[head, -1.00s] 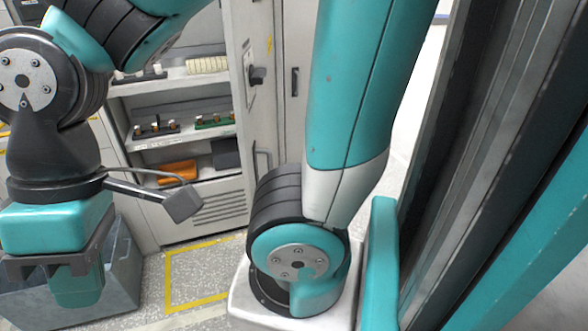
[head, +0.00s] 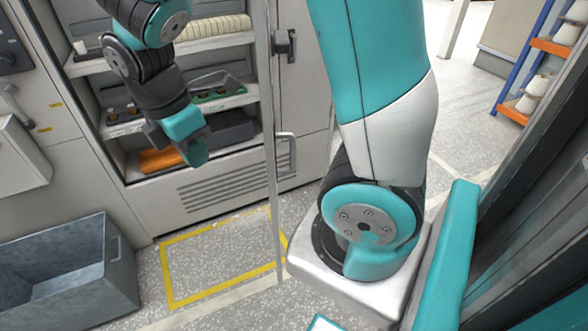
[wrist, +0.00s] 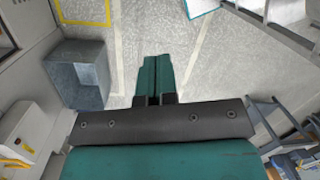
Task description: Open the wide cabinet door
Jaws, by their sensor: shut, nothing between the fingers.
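The wide cabinet (head: 235,190) shows its open front in the head view, with shelves and their contents in plain sight. Its door (head: 272,215) stands swung out toward me, seen almost edge-on. A bar handle (head: 287,152) and a dark latch (head: 285,45) show on the right of the door's edge. My gripper (head: 195,150) hangs in front of the lower shelves, left of the door and apart from the handle. In the wrist view my gripper (wrist: 157,60) has its teal fingers together, empty, above the floor.
A grey bin (head: 75,265) stands on the floor at the left; it also shows in the wrist view (wrist: 80,75). A yellow floor outline (head: 170,265) lies before the cabinet, its inside clear. An orange shelf rack (head: 555,48) is at the far right.

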